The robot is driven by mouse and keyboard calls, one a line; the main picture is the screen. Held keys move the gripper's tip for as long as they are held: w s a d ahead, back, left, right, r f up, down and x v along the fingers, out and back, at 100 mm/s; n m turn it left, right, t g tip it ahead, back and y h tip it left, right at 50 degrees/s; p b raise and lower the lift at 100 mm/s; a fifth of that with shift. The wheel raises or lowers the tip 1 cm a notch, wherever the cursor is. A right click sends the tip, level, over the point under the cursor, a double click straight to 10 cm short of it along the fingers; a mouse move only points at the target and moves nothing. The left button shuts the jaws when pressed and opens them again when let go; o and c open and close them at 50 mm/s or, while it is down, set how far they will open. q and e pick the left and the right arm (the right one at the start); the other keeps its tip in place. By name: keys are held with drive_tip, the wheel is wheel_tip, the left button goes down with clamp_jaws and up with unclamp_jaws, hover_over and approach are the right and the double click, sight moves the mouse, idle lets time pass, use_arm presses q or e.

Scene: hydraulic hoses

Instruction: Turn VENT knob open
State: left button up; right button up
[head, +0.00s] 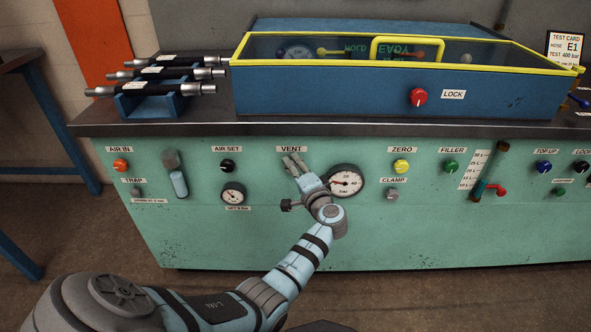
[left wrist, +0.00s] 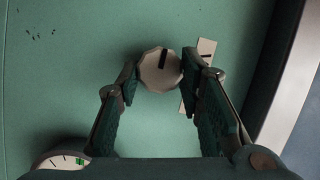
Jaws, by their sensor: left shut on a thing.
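The VENT label (head: 291,149) is on the green panel front, left of the large pressure gauge (head: 346,181). My left gripper (head: 293,164) is at the panel just below that label and hides the knob in the head view. In the left wrist view the pale, many-sided VENT knob (left wrist: 158,70) sits between the two fingers of my left gripper (left wrist: 161,80), which is shut on it. A dark mark on the knob points up in that view. The right finger partly covers the label plate (left wrist: 205,50). My right gripper is not in view.
The AIR SET knob (head: 227,166) is to the left and the yellow ZERO knob (head: 401,166) to the right. Above, the dark bench top (head: 190,125) juts out, with a blue, yellow-edged box (head: 330,95) and a hose rack (head: 150,106) on it.

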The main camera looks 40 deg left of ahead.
use_arm(q)
drive_tip(key=o, duration=1.2)
drive_tip(key=shift+d, duration=0.1)
drive_tip(key=shift+c, duration=0.2)
